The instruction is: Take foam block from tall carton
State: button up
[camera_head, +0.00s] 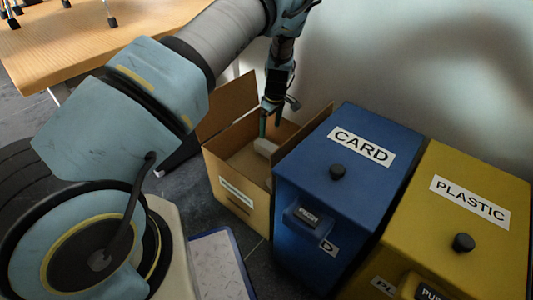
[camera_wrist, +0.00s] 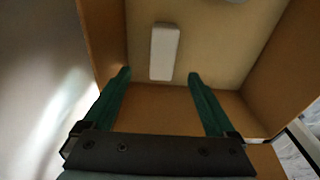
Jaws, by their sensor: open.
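The tall carton (camera_head: 240,204) is brown cardboard with raised flaps, standing on the floor left of the blue bin; its inside wall also shows in the wrist view (camera_wrist: 103,40). A pale foam block (camera_wrist: 164,52) lies on the carton's floor, and in the head view a white piece (camera_head: 265,147) shows inside the carton by my gripper. My gripper (camera_head: 269,128) points down into the carton's opening. In the wrist view my gripper (camera_wrist: 159,75) is open, with its green fingers apart on either side of the block's near end. No contact with the block is visible.
A blue CARD bin (camera_head: 310,190) stands close against the carton's right side, with a yellow PLASTIC bin (camera_head: 490,245) beyond it. A wooden table (camera_head: 90,45) is at the upper left.

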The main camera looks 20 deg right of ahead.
aim_at(267, 144)
jog(key=f, duration=0.2)
jog(key=f+b, duration=0.1)
jog(key=f, duration=0.1)
jog(key=shift+w+a+f, duration=0.2)
jog(key=shift+f, duration=0.1)
jog(key=f+b, duration=0.1)
jog(key=f, duration=0.2)
jog(key=f+b, duration=0.1)
jog(key=f, duration=0.1)
jog(key=shift+w+a+b, duration=0.25)
jog(key=shift+a+b, duration=0.05)
jog(key=shift+a, duration=0.05)
jog(key=c, duration=1.4)
jog(key=shift+r, duration=0.1)
